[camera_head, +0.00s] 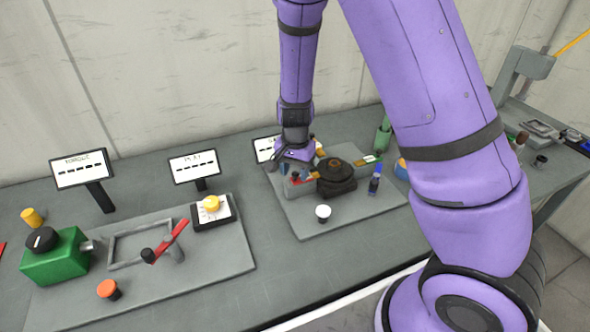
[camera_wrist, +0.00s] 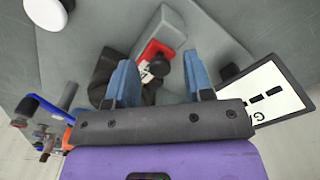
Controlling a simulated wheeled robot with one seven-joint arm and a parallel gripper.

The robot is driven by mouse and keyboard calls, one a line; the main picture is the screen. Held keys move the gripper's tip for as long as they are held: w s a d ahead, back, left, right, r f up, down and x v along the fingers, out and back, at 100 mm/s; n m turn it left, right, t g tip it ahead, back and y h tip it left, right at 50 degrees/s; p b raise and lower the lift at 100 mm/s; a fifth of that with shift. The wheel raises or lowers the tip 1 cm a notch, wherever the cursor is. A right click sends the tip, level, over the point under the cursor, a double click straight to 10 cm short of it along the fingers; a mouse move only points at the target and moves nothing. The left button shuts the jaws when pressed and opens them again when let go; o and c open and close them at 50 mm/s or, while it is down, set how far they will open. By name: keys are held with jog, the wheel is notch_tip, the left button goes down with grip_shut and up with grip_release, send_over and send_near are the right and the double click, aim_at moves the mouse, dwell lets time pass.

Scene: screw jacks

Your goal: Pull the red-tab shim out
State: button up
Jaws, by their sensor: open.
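The red tab (camera_wrist: 154,50) of the shim, with a pale label, shows in the wrist view just ahead of and between my fingers. A black round knob (camera_wrist: 163,67) lies against it, and a grey block (camera_wrist: 175,22) is beside it. My gripper (camera_wrist: 160,65) is open, with its two blue fingers apart and nothing visibly held. In the head view a bit of red (camera_head: 303,181) shows low on the grey fixture, beside the dark round jack (camera_head: 336,176). My wrist hangs over that spot and hides part of it. How deep the shim sits cannot be told.
The grey base plate (camera_head: 320,226) carries a white button (camera_head: 323,212) in front and a blue upright piece (camera_head: 375,182) at right. A display (camera_head: 264,149) stands behind, partly hidden by my arm. A second station with a green box (camera_head: 55,262) is at left. Bare bench lies between.

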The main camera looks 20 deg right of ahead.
grip_shut()
jog(key=shift+a, duration=1.9)
grip_release()
jog(key=shift+a, duration=0.1)
jog(key=shift+r, duration=0.15)
notch_tip(320, 180, up, 11)
jog(key=shift+f, duration=0.2)
